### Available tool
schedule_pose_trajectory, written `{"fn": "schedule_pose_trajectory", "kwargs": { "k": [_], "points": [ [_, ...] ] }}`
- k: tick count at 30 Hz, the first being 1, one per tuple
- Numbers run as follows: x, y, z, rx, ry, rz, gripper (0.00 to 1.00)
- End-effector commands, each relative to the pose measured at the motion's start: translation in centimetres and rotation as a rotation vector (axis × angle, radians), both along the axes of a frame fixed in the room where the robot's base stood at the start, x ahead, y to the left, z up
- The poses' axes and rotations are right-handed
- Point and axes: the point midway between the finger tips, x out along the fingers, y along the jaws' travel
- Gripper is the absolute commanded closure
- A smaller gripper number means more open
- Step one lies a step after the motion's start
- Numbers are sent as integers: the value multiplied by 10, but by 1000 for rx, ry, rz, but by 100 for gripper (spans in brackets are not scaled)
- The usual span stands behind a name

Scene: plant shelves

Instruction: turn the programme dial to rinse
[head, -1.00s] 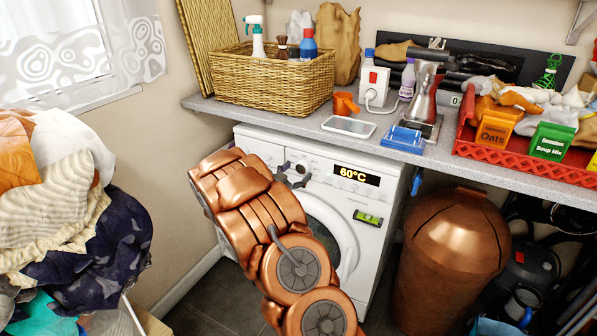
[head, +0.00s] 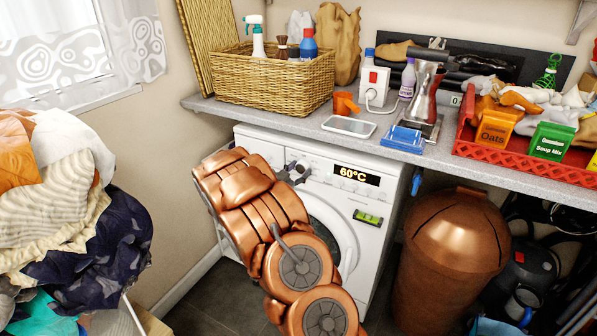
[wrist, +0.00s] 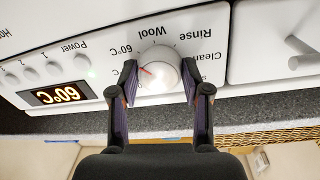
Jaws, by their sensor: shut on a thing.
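The programme dial (wrist: 158,72) is a round white knob with a red pointer line, on the washing machine's white front panel (wrist: 230,30). In the wrist view the red line points left, towards the "60°C" label. "Wool", "Rinse" (wrist: 208,27) and "Clean" labels are printed around the dial. My gripper (wrist: 160,80) is shut on the dial, one dark finger on each side. In the head view my gripper (head: 296,171) is at the panel, and the dial is mostly hidden behind it. The lit display (head: 357,175) reads 60°C.
The worktop (head: 260,112) overhangs the panel closely, with a wicker basket (head: 270,78) and phone (head: 349,126) on it. A laundry pile (head: 70,200) stands at left. A copper bin (head: 453,250) stands right of the machine.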

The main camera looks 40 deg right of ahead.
Motion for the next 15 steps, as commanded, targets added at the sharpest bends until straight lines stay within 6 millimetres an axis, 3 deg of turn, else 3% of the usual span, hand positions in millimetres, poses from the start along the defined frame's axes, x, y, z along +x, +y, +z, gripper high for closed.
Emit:
{"fn": "schedule_pose_trajectory", "kwargs": {
  "k": [3, 15],
  "points": [
    [0, 0, 0, 0, 0, 1, 87],
    [1, 0, -3, 24, -78, 0, 87]
  ]
}}
